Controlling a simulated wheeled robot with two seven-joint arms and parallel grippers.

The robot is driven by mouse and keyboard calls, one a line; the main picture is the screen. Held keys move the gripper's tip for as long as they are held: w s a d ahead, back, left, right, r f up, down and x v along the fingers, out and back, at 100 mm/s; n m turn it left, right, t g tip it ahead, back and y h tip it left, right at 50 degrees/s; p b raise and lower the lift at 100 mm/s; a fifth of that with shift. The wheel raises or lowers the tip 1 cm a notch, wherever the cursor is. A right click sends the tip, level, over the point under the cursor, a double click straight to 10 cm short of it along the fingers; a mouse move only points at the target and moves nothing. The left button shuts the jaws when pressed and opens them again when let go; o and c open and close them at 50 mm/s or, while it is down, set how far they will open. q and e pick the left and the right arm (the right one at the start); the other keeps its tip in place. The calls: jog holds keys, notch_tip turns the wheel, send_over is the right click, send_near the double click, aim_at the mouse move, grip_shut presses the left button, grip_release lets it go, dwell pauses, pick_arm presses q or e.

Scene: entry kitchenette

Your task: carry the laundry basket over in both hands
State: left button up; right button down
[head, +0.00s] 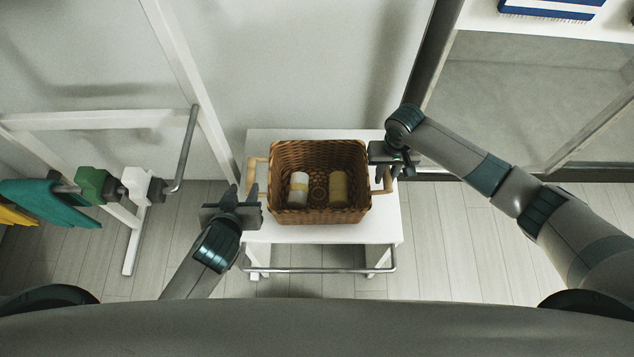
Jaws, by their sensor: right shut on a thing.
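The brown wicker laundry basket (318,215) stands upright on a small white cart (330,235). It has a light wooden handle on each side. Two rolled cloths lie inside it, one white (299,188) and one tan (338,188). My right gripper (389,170) is shut on the right handle (388,182). My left gripper (241,194) is open, just in front of and left of the left handle (251,172), with its fingers apart and pointing away from me. The left handle does not appear to be held.
A white rack with a grey rail (186,150) stands at the left, with teal (45,205), green and yellow items hanging from it. A grey bar (320,270) runs along the cart's near side. A white-framed unit fills the upper right. Wooden floor is clear right of the cart.

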aim_at(249, 177)
pick_arm(q)
jog(key=shift+w+f, duration=0.1)
jog(key=shift+x, duration=5.45)
grip_shut()
pick_arm(e)
jog(key=shift+r, duration=0.2)
